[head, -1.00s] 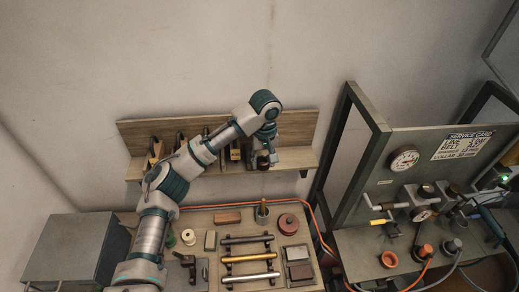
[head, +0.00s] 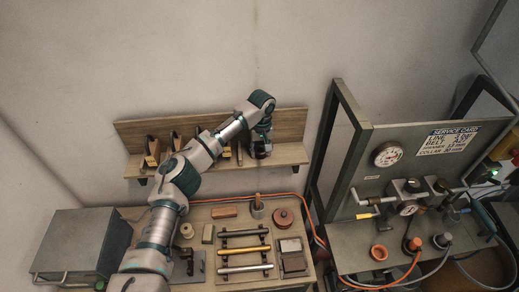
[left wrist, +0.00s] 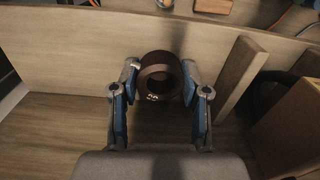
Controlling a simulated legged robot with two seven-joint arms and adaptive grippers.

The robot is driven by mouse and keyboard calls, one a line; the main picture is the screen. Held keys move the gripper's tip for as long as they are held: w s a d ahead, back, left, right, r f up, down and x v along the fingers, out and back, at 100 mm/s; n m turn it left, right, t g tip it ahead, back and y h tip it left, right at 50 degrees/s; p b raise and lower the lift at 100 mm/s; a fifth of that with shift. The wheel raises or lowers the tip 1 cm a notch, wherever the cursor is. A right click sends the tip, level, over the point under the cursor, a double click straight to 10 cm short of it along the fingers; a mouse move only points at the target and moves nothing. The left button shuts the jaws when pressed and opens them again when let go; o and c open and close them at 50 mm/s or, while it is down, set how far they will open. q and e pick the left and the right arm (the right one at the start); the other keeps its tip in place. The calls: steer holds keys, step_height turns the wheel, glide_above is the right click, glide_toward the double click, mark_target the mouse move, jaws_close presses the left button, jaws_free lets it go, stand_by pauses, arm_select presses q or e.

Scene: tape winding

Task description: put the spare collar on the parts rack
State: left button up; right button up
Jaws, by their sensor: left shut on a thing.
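The spare collar is a dark brown ring (left wrist: 165,60) with small pale marks, seen between my fingertips in the left wrist view. My left gripper (left wrist: 160,85) is shut on it, one blue-padded finger on each side. In the head view my left gripper (head: 261,148) points down at the right part of the wooden parts rack (head: 289,122), and the collar is a small dark shape there. The rack's floor (left wrist: 55,125) lies below the collar; I cannot tell whether they touch. My right gripper is not in view.
An upright wooden divider (left wrist: 241,78) stands right of the gripper in the left wrist view. Several tan and dark parts stand on the rack's left half. Below are a bench (head: 208,212) with bars and blocks, an orange cable, and a gauge panel (head: 400,135) at right.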

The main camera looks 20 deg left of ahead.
mark_target(256, 149)
arm_select(q)
steer(key=shift+w+d+f, duration=0.15)
steer(key=shift+d+f, duration=0.05)
steer(key=shift+d, duration=0.25)
steer(key=shift+a+f, duration=0.1)
steer(key=shift+a, duration=0.25)
steer(key=o, duration=1.2)
steer(key=shift+s+a, duration=0.3)
steer(key=shift+a, duration=0.15)
steer(key=shift+o, duration=0.5)
steer(key=shift+a, duration=0.9)
steer(key=shift+d, duration=0.35)
steer(key=shift+w+d, duration=0.1)
steer(key=shift+d, duration=0.2)
steer(key=shift+w+d, duration=0.1)
steer(key=shift+d, duration=0.3)
steer(key=shift+a+r, duration=0.1)
steer(key=shift+r, duration=0.15)
steer(key=r, duration=0.2)
steer(key=r+b, duration=0.1)
steer(key=r, duration=0.2)
steer(key=a+r, duration=0.1)
steer(key=r, duration=0.1)
steer(key=shift+r+b, duration=0.35)
steer(key=shift+r, duration=0.05)
steer(key=shift+d+r, duration=0.1)
steer(key=shift+r, duration=2.15)
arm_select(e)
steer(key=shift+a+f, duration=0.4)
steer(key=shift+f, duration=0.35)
